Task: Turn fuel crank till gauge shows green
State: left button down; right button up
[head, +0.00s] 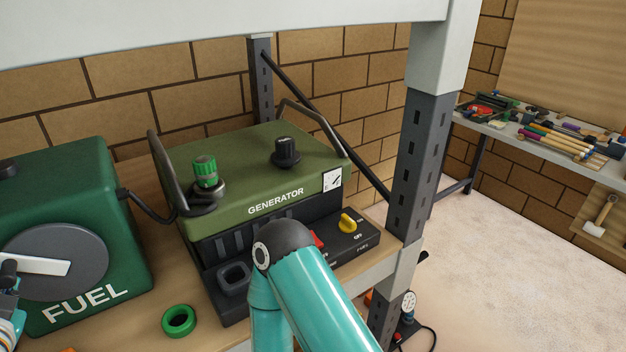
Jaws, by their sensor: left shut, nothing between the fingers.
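The green fuel tank (78,185) marked FUEL stands at the left. Its crank is a grey disc (85,245) with a white arm (45,266) lying nearly level and pointing left. My left gripper (9,272) is at the left picture edge by the outer end of the crank arm, partly cut off. It is shut with nothing in it; whether it touches the crank I cannot tell. The olive generator (290,200) has a small white gauge (332,180) with a dark needle; its reading is too small to tell. My right gripper is out of view.
A green ring (178,320) lies on the wooden bench (150,250) before the generator. My teal arm link crosses the generator's front, partly hiding its panel with a yellow knob (348,222). A grey post (408,165) stands at the right. A tool shelf (540,135) is beyond.

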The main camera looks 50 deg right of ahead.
pick_arm(q)
jog(key=shift+s+d+r, duration=0.1)
jog(key=shift+r, duration=0.4)
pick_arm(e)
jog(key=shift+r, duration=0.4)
pick_arm(q)
jog(key=shift+r, duration=0.1)
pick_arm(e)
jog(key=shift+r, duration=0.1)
pick_arm(q)
jog(key=shift+d+r+p, duration=0.1)
jog(key=shift+r+p, duration=0.1)
jog(key=shift+p, duration=0.25)
jog(key=s+a+f+b, duration=0.1)
jog(key=s+a+b, duration=0.2)
jog(key=s, duration=0.5)
jog(key=shift+s+a+f+b, duration=0.15)
jog(key=shift+a+f+b, duration=0.2)
jog(key=shift+b, duration=0.35)
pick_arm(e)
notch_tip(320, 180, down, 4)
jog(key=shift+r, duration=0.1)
